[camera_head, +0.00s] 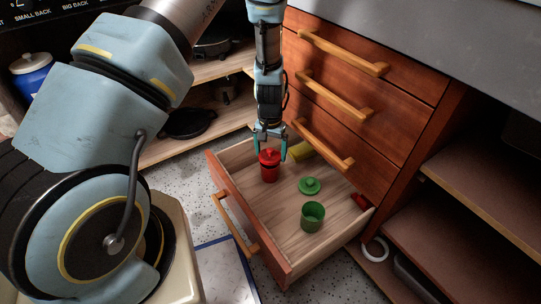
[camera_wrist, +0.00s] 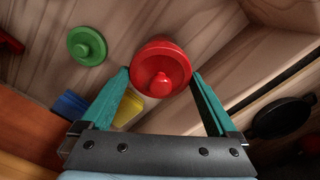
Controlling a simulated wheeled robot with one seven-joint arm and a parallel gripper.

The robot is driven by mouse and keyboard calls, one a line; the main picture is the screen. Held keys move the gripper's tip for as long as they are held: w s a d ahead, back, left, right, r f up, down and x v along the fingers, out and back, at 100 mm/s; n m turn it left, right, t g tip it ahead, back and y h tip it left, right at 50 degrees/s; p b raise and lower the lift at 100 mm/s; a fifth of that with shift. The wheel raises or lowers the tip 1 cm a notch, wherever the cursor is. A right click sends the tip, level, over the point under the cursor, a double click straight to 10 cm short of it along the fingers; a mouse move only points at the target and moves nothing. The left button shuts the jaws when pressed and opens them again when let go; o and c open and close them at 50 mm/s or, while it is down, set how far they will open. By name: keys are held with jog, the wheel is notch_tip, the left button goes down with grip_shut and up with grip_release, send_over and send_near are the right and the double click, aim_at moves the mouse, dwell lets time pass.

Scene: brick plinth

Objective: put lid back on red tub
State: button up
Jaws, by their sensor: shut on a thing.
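In the wrist view the fingertips (camera_wrist: 160,72) are shut on the lid's rim. The lid hides the tub's inside.
In the drawer (camera_head: 276,262) are an open green tub (camera_head: 312,218), a green lid (camera_head: 309,185), a yellow thing (camera_head: 301,151) and a red thing (camera_head: 361,202) at the right. A blue block (camera_wrist: 70,104) shows in the wrist view. Closed drawers (camera_head: 365,90) rise behind.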

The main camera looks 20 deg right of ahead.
aim_at(270, 149)
notch_tip(270, 149, up, 7)
jog(key=shift+p, duration=0.55)
jog(key=shift+s+a+f+t, duration=0.1)
jog(key=shift+a+f+t, duration=0.1)
jog(key=shift+f+t, duration=0.35)
jog(key=shift+s+f+t+h+b, duration=0.1)
jog(key=shift+f+t+h+b, duration=0.15)
jog(key=shift+f+h+b, duration=0.25)
notch_tip(270, 149, down, 4)
jog(key=b, duration=0.4)
jog(key=shift+f, duration=0.25)
jog(key=shift+f+b, duration=0.3)
jog(key=shift+f, duration=0.45)
jog(key=shift+p, duration=0.4)
jog(key=shift+f, duration=0.15)
dwell(0.8)
